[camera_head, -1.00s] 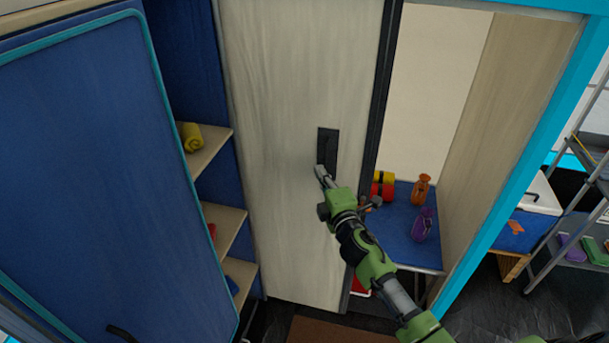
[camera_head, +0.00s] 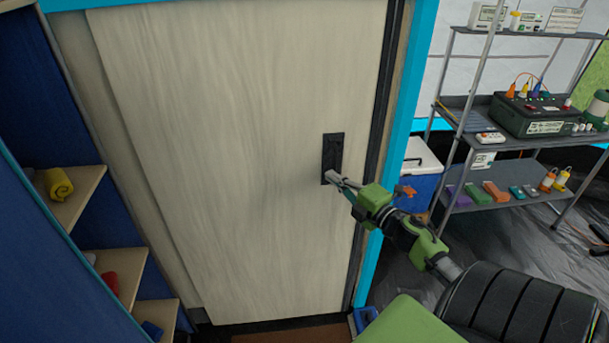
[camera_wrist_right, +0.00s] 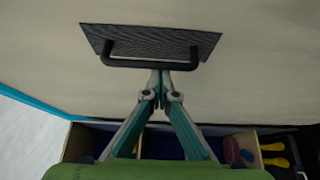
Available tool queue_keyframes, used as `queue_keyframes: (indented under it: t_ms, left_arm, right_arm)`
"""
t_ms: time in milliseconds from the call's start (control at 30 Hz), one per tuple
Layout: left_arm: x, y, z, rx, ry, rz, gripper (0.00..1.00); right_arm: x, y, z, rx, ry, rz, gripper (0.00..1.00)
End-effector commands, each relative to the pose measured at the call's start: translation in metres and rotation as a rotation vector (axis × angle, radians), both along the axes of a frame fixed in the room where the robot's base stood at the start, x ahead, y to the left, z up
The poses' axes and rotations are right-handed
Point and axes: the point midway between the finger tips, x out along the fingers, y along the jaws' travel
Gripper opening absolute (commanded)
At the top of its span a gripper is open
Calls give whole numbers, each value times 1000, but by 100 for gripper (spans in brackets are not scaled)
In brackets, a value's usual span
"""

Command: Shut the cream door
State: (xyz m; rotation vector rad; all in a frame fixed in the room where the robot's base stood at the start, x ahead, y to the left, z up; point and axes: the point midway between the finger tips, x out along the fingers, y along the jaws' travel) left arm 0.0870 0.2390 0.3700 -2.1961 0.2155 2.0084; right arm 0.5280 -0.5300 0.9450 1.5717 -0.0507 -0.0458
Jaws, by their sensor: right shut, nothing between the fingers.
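The cream door (camera_head: 230,150) is a tall sliding panel with pale wood grain and a dark right edge. In the head view it covers the opening up to beside the cyan frame (camera_head: 395,130). Its black handle plate (camera_head: 333,155) sits near the right edge; in the wrist view the plate (camera_wrist_right: 150,40) carries a bar handle (camera_wrist_right: 150,62). My right gripper (camera_head: 334,178) is shut and empty, with its fingertips (camera_wrist_right: 160,76) at the bar's lower side; I cannot tell whether they touch it. My left gripper is out of view.
Blue-backed shelves (camera_head: 110,262) with a yellow roll (camera_head: 58,184) stand at left. Right of the frame are a cooler (camera_head: 415,175) and a metal rack (camera_head: 520,145) with a dark green box (camera_head: 530,113). Dark floor (camera_head: 500,245) shows before the rack.

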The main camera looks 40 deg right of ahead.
Motion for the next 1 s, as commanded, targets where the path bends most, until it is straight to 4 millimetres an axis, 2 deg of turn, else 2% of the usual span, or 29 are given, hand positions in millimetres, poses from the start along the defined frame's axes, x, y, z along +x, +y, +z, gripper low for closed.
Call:
queue_keyframes:
  t_ms: [100,300,800,1000]
  left_arm:
    - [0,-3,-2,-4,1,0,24]
    - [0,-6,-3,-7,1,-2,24]
    - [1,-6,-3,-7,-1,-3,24]
    - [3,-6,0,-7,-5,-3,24]
  right_arm:
    - [-12,-19,-2,-2,4,-4,0]
    - [-22,-32,-2,-1,3,-3,0]
    - [-24,-37,-2,0,4,-9,0]
    - [-16,-33,0,0,3,-6,0]
